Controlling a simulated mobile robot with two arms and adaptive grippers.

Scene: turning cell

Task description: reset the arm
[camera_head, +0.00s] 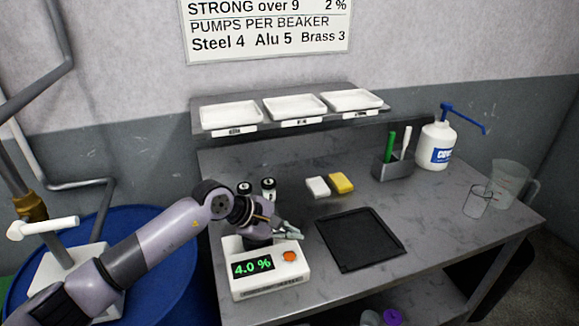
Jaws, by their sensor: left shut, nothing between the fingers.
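My left arm reaches in from the lower left. Its gripper (291,231) is shut and empty, above the right rear of a white meter (262,284) with a green "4.0 %" display and an orange button. The gripper and wrist hide the back part of the meter. I cannot tell whether the fingertips touch anything. My right gripper is not in the picture.
A black tray (360,240) lies right of the meter. Behind are two small bottles, a white and a yellow block (341,183), and a pen holder (392,168). A pump bottle (437,145), beaker and jug stand right. White trays sit on a shelf (290,127). A blue drum (150,228) is left.

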